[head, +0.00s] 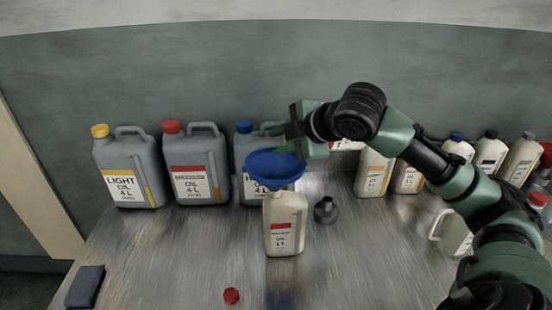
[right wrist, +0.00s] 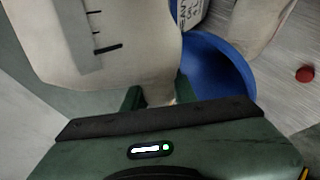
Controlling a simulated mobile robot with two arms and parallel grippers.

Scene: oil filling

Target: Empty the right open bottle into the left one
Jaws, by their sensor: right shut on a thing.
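A pale bottle (head: 284,235) with a red and white label stands upright on the table, with a blue funnel (head: 274,168) in its mouth. My right gripper (head: 285,138) is just above and behind the funnel's rim. It is shut on a second pale bottle (right wrist: 60,45), whose side with scale marks fills the upper left of the right wrist view. In the head view my gripper and arm hide most of this held bottle; a strip of it (head: 347,145) shows behind them. The funnel (right wrist: 225,75) is beside the fingers in the wrist view. Flow of oil cannot be made out.
Grey jugs (head: 197,165) stand along the back left. Several pale bottles (head: 373,175) stand at the back right. A small dark grey cone-shaped piece (head: 326,211) is right of the funnel bottle. A red cap (head: 231,296) and dark block (head: 85,286) lie in front. The front left is mostly clear.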

